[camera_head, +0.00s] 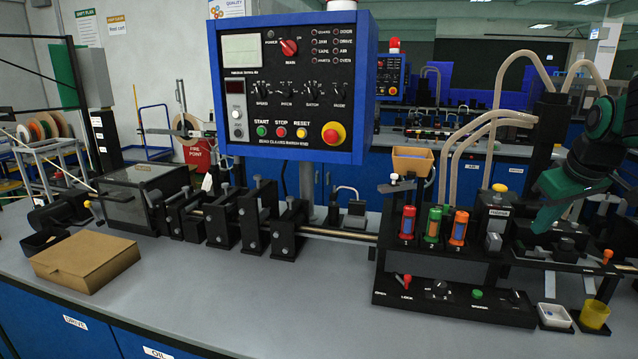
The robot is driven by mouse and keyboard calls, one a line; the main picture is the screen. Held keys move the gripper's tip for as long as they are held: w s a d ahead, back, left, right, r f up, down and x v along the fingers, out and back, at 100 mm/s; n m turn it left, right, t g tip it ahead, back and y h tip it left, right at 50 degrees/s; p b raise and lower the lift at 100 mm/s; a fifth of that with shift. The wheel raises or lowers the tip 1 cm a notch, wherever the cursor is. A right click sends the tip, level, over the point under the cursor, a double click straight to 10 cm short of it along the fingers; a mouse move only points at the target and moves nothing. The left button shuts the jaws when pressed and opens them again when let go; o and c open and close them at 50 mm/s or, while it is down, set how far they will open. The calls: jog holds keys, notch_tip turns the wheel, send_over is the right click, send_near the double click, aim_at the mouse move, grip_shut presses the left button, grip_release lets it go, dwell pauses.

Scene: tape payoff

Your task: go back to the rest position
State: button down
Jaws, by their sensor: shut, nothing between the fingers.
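My green and black arm comes in from the right edge. My gripper (541,228) is at its lower end, above the black machinery at the right end of the bench. It is shut with nothing held. Its fingertips are small and dark against the machine, so I cannot tell whether they touch it. The feeder block (494,216) stands just left of it.
A blue control panel (293,95) stands at the middle. Three coloured canisters (432,224) stand left of my gripper. A white dish (554,315) and a yellow cup (594,314) are at front right. A cardboard box (86,262) lies at left. The front-middle bench is clear.

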jog(key=s+a+f+m+g, duration=0.1)
jog(key=s+f, duration=0.3)
jog(key=s, duration=0.5)
jog(key=s+a+f+m+g+y, duration=0.1)
jog(key=s+a+f+m+g, duration=0.1)
jog(key=s, duration=0.7)
jog(key=s+a+f+m+g, duration=0.2)
jog(key=s+a+f+m, duration=0.1)
jog(key=s+f+m, duration=0.2)
jog(key=s+f, duration=0.2)
jog(key=s, duration=0.2)
jog(key=shift+s+a+f, duration=0.15)
jog(key=shift+s+f, duration=0.15)
jog(key=shift+w+f, duration=0.25)
jog(key=shift+w, duration=0.4)
